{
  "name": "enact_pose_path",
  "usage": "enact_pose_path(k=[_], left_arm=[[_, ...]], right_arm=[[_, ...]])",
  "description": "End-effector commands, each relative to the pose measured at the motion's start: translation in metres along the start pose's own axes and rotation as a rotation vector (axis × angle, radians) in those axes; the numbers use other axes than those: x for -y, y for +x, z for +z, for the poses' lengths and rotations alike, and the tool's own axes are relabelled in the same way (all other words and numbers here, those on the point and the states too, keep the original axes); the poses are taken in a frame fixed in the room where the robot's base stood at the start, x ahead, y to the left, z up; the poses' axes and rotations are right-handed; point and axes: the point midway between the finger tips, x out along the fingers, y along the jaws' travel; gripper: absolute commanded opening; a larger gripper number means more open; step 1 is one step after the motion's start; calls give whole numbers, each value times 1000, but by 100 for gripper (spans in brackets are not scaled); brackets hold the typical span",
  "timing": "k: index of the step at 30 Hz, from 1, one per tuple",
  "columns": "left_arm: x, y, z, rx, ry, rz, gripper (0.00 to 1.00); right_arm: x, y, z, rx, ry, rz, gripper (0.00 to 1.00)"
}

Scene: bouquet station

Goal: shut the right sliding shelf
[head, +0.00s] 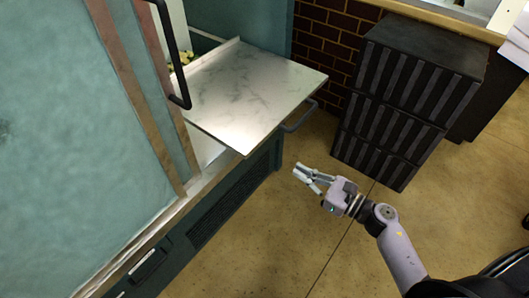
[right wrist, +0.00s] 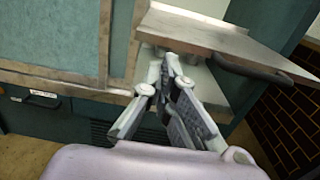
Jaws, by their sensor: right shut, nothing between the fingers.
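The right sliding shelf (head: 245,90) is a pale marble-patterned slab that sticks out from the teal cabinet, with a dark handle (head: 300,117) under its front edge. It also shows in the right wrist view (right wrist: 205,38), with the handle (right wrist: 250,70) below its edge. My right gripper (head: 298,172) is shut and empty, in front of the shelf and below its front edge in the head view. It is apart from the handle. In the right wrist view the fingers (right wrist: 168,62) point toward the cabinet under the shelf. My left gripper is out of view.
The teal cabinet (head: 60,130) with a dark upright handle (head: 180,60) fills the left side. A stack of black ribbed crates (head: 405,90) stands at the right by a brick wall (head: 320,40). The floor (head: 290,240) around my right arm is clear.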

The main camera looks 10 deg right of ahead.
Motion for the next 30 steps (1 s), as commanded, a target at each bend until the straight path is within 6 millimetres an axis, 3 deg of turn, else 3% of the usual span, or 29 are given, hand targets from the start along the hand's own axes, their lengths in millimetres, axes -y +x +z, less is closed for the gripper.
enact_pose_path(k=[15, 21, 30], left_arm=[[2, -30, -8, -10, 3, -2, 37], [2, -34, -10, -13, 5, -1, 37], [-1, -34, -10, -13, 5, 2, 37]], right_arm=[[1, 104, 4, 3, 9, -3, 0], [1, 124, 2, 1, 9, -3, 0], [1, 128, 0, 0, 8, -3, 0]])
